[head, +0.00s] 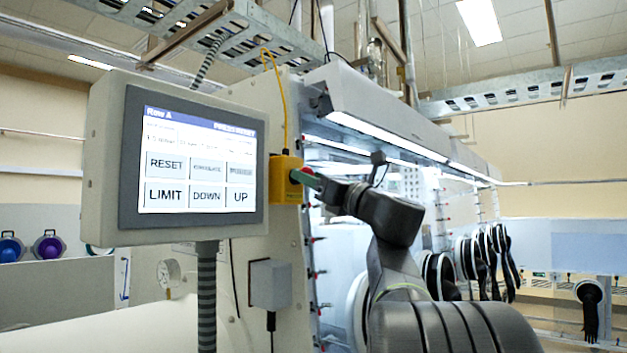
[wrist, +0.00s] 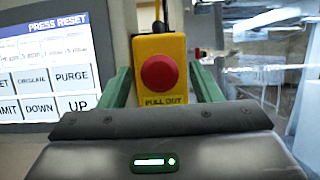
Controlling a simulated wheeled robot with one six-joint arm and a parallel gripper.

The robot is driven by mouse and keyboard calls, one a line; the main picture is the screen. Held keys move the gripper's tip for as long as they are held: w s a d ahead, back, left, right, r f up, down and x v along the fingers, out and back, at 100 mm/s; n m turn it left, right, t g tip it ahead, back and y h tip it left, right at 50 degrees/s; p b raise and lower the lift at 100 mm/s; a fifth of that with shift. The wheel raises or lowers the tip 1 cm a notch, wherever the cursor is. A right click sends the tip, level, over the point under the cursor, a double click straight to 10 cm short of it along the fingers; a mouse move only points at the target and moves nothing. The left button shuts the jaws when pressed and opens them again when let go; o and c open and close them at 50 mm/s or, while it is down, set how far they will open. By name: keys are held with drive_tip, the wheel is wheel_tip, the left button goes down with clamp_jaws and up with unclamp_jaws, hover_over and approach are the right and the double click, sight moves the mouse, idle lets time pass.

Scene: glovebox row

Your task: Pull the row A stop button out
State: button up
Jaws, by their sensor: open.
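The row A stop button (wrist: 159,76) is a red mushroom knob on a yellow box (wrist: 172,47) marked "PULL OUT", in the middle of the wrist view. My gripper (wrist: 160,86) is open, with one green finger on each side of the box in the wrist view. In the head view my gripper (head: 304,178) is right at the box. I cannot tell whether the fingers touch the knob.
The touch panel (head: 196,160) shows "Row A" and "PRESS RESET" with several buttons, close to the left of the box. A grey box (head: 270,284) is on the cabinet wall below. Black gloves (head: 472,262) hang along the glovebox row at right.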

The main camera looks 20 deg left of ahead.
drive_tip(key=b+v, duration=0.5)
drive_tip(key=v, duration=0.9)
drive_tip(key=shift+a, duration=0.15)
drive_tip(key=p+x, duration=0.6)
drive_tip(key=x, duration=0.8)
drive_tip(key=shift+w+a, duration=0.15)
drive_tip(key=shift+a, duration=0.15)
